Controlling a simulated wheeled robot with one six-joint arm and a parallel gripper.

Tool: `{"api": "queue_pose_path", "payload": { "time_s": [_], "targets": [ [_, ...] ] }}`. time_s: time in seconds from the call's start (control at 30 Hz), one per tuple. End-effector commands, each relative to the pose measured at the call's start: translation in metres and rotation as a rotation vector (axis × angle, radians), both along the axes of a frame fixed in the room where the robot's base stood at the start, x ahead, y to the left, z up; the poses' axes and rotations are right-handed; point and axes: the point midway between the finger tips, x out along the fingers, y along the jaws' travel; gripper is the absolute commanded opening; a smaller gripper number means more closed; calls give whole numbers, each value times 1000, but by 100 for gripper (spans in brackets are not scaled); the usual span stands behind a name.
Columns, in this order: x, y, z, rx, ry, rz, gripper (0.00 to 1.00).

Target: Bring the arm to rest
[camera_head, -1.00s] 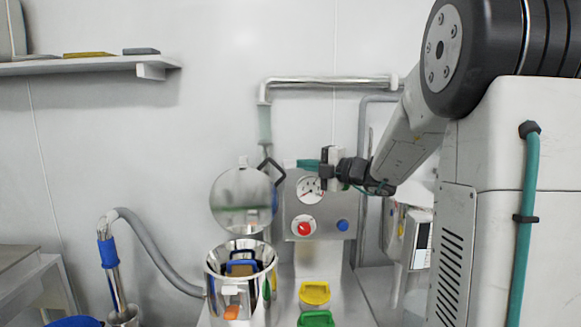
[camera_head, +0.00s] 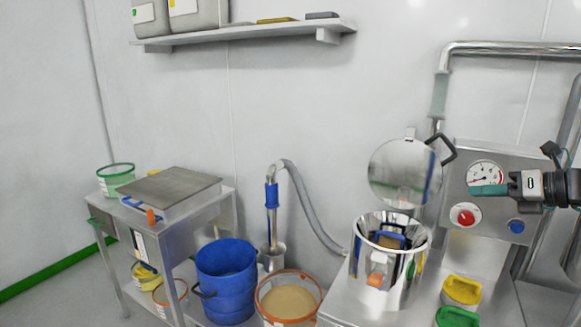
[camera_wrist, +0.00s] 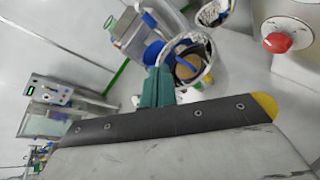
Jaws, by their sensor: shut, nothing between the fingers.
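My gripper (camera_head: 488,190) is at the right of the head view, pointing left. Its teal fingers are shut with nothing between them. They overlap the lower edge of the pressure gauge (camera_head: 486,172) on the steel control panel (camera_head: 530,165); I cannot tell the gap between them. In the wrist view the teal fingers (camera_wrist: 157,88) stand together. My forearm runs out of the head view at the right edge, so most of the arm is hidden.
Below and left of my gripper stands an open steel vessel (camera_head: 375,270) with its round lid (camera_head: 405,175) raised. A red knob (camera_head: 463,215), blue button (camera_head: 516,226) and yellow container (camera_head: 461,291) are near. A blue bucket (camera_head: 226,283) and steel cart (camera_head: 215,220) stand left.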

Motion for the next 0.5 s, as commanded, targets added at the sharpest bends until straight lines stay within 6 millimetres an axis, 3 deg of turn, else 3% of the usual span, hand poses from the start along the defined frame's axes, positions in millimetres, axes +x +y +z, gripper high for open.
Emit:
{"api": "queue_pose_path", "payload": {
  "time_s": [0.1, 0.3, 0.4, 0.5],
  "targets": [
    [-40, 49, -21, -369, -111, 334, 0],
    [-129, 109, -55, -929, -393, 1073, 0],
    [-180, 123, -68, -1158, -576, 1526, 0],
    [-222, 125, -75, -1314, -740, 1947, 0]
  ]
}}
